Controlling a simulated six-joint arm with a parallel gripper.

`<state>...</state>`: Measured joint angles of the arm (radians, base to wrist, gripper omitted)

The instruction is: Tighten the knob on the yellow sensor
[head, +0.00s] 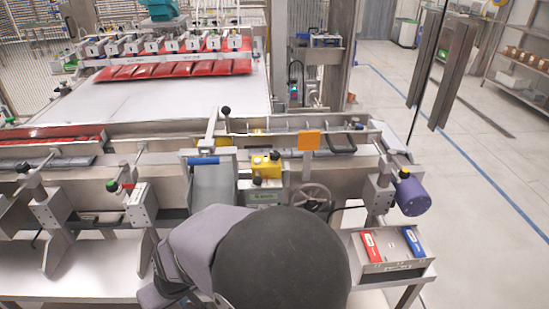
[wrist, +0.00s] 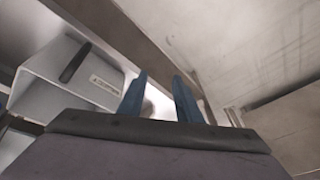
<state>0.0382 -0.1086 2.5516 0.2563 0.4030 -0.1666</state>
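The yellow sensor (head: 266,166) sits on the machine frame near the middle of the head view. A small black knob (head: 275,155) shows at its top, and another dark knob (head: 257,181) shows at its lower front. My gripper (wrist: 160,100) shows in the wrist view as two blue fingers standing apart, with nothing held between them. In the head view my own arm hides the gripper. The yellow sensor cannot be made out in the wrist view, so the gap between it and the fingers cannot be told.
An orange plate (head: 308,140) and a handwheel (head: 311,197) stand right of the sensor. A purple motor (head: 411,196) is farther right, above a tray (head: 390,263) holding a red and a blue item. The wrist view shows a labelled pale box (wrist: 103,80) beside metal rails.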

